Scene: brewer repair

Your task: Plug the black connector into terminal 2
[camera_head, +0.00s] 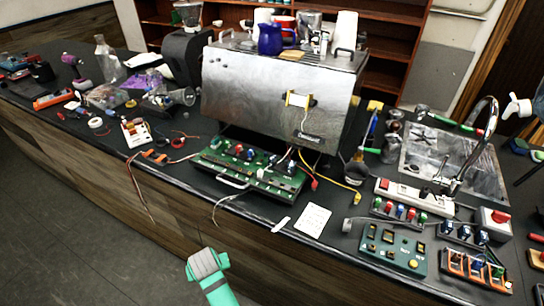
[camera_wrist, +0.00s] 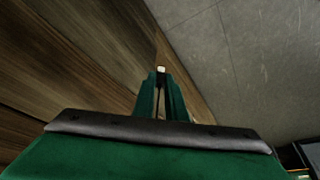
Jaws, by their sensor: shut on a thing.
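In the wrist view my gripper (camera_wrist: 160,76) points along the wood-panelled counter front and the grey floor. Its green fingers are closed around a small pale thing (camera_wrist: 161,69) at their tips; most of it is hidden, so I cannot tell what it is. In the head view the fingertips cannot be made out. A green circuit board (camera_head: 250,174) with coloured parts and loose wires sits at the counter's front edge, before the metal brewer (camera_head: 275,95). I cannot pick out the black connector or terminal 2, and no terminal label is legible.
Loose red and yellow leads lie right of the board. A white card (camera_head: 313,219), a green button panel (camera_head: 392,249) and a power strip (camera_head: 413,197) lie further right. Tools and bottles crowd the left counter. The floor (camera_head: 90,240) before the counter is clear.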

